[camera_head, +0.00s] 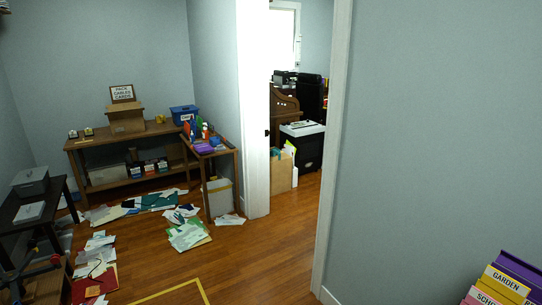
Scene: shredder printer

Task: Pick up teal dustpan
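I cannot make out a teal dustpan for certain. A dark teal patch (160,201) lies among the scattered papers on the floor in front of the long wooden table; it is too small to tell what it is. A small teal shape (276,152) also shows at the top of a brown box (282,170) beyond the doorway. Neither of my grippers is in view.
A long wooden table (90,140) and a small side table (222,153) with colourful items stand at the back. A dark table (52,212) is at left. Papers (188,236) litter the floor. Bare floor (260,245) leads to the doorway. Labelled boxes (505,283) are lower right.

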